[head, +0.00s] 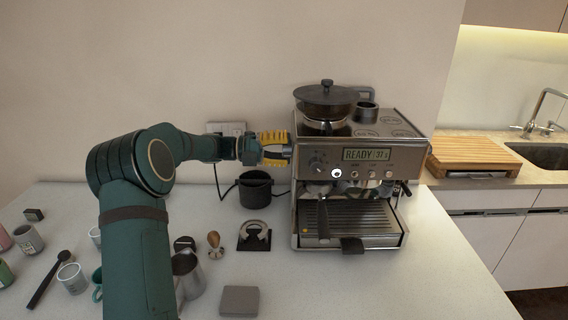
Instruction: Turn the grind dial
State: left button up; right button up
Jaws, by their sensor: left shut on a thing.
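The coffee machine (350,190) stands on the counter against the back wall, its display lit with "READY". My left gripper (281,150), with yellow finger pads, reaches in from the left at the upper part of the machine's left side. It is shut on a small grey part there, which appears to be the grind dial (277,151); the fingers hide most of it. My right gripper is not in view.
A black knock box (255,190) stands below my left gripper. A steel jug (188,272), a tamper (215,243), a grey block (239,300) and several cups are on the left of the counter. The counter in front of the machine is clear.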

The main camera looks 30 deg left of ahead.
pick_arm(q)
jog(key=shift+m+b, duration=0.5)
jog(key=shift+b, duration=0.15)
jog(key=shift+r+m+b, duration=0.1)
jog(key=shift+m+b, duration=0.3)
jog(key=shift+b, duration=0.15)
jog(key=shift+r, duration=0.1)
jog(key=o, duration=1.2)
jog(key=shift+a, duration=0.15)
jog(key=v, duration=1.1)
jog(key=shift+s+a, duration=0.3)
